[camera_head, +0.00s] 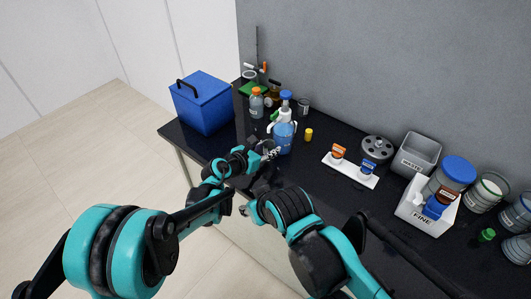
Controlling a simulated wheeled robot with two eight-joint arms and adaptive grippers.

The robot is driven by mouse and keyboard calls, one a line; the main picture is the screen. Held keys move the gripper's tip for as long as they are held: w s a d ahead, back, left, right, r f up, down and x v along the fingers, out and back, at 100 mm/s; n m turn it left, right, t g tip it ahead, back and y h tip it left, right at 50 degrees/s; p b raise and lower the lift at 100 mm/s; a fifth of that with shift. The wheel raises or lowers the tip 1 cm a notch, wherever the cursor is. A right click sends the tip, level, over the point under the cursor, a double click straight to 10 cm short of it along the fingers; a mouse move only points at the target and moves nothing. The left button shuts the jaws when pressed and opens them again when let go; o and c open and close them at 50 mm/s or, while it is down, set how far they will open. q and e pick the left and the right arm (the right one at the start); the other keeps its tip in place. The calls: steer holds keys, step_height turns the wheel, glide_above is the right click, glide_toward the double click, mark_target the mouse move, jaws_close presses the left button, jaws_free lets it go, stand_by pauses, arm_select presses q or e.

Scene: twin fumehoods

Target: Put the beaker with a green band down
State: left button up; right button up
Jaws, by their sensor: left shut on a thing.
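My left gripper (268,151) is shut over the front of the black bench, just left of the blue spray bottle (284,132). A small pale, glassy part shows at its fingers. The held thing, taken as the beaker, is mostly hidden by the fingers, and no green band can be made out on it. I cannot tell whether it touches the bench. My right gripper (244,210) is at the bench's front edge, lower and nearer than the left one. Its fingers are too small and dark to read.
A blue box (202,102) stands at the bench's left end. Bottles, including an orange-capped one (256,102), stand behind my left gripper. A white tray (350,171) holds two small containers. A grey bin (416,155), a white box (424,212) and glass vessels crowd the right.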

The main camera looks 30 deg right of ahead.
arm_select(q)
steer(key=f+b, duration=0.1)
steer(key=f, duration=0.2)
steer(key=shift+s+b, duration=0.2)
steer(key=shift+b, duration=0.15)
steer(key=shift+w+f, duration=0.15)
steer(key=shift+f, duration=0.2)
steer(key=shift+w, duration=0.1)
steer(key=shift+r, duration=0.15)
steer(key=shift+f, duration=0.2)
steer(key=o, duration=1.2)
